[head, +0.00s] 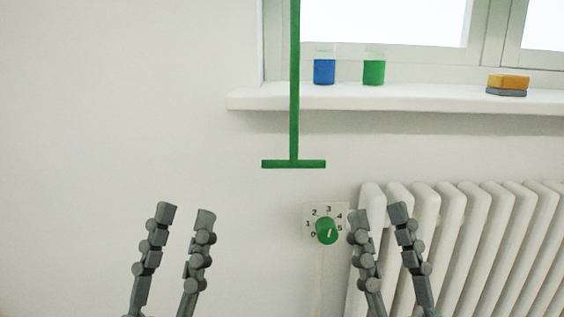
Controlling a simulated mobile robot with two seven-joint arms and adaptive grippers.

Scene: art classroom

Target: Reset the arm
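My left gripper (186,214) is at the lower left, pointing up, with its two grey fingers apart and nothing between them. My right gripper (377,213) is at the lower middle right, also pointing up, with its fingers apart and empty. Its left finger stands just right of a green dial knob (326,230) on a numbered plate (311,211). I cannot tell how far the fingers are from the dial in depth. The rest of both arms is out of view.
A white radiator (453,240) stands behind and right of my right gripper. A green T-shaped bar (294,110) hangs in front of the window. A blue jar (324,71), a green jar (374,71) and an orange and grey block (507,84) sit on the windowsill (430,99).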

